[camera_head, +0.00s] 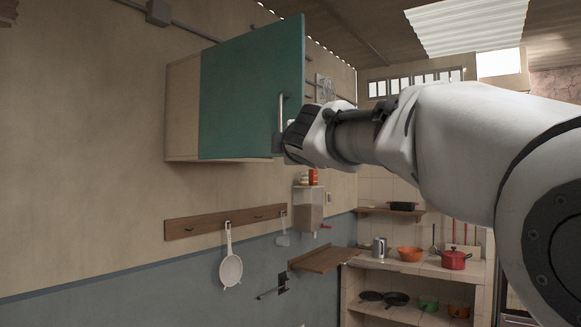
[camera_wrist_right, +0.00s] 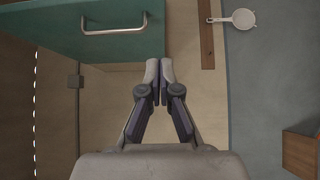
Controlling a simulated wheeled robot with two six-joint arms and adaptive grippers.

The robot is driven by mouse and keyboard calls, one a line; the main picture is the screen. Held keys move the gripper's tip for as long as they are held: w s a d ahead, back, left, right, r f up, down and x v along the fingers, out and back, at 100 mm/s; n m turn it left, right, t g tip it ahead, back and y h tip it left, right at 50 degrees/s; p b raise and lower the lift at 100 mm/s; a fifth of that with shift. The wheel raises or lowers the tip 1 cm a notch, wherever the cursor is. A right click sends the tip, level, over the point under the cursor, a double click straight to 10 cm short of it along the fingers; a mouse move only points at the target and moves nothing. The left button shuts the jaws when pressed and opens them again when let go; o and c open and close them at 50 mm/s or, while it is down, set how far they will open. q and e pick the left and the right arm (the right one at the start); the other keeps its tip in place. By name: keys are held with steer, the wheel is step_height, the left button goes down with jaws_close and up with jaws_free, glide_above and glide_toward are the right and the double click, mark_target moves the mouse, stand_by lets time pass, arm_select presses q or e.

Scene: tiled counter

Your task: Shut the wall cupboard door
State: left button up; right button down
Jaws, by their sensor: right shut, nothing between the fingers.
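The wall cupboard (camera_head: 182,110) hangs on the left wall, with a pale wooden body. Its teal door (camera_head: 245,90) faces me at an angle and has a vertical metal handle (camera_head: 281,118) near its right edge. I cannot tell how wide any gap behind the door is. My right gripper (camera_head: 289,147) is at the door's lower right corner, beside the handle; contact is unclear. In the right wrist view the gripper (camera_wrist_right: 159,75) is shut and empty, just below the edge of the teal door (camera_wrist_right: 60,35). The handle (camera_wrist_right: 115,31) is clear of the fingers. My left gripper is out of view.
Below the cupboard, a wooden rail (camera_head: 195,226) holds a white strainer (camera_head: 231,270). A small wooden shelf (camera_head: 322,259) projects from the wall. A counter (camera_head: 415,266) with a red pot (camera_head: 454,260) stands at the back right.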

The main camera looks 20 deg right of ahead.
steer(key=w+d+p, duration=0.4)
steer(key=w+p, duration=0.2)
steer(key=w, duration=0.6)
steer(key=shift+w+d+f, duration=0.25)
steer(key=shift+w+d, duration=0.15)
steer(key=shift+a, duration=0.15)
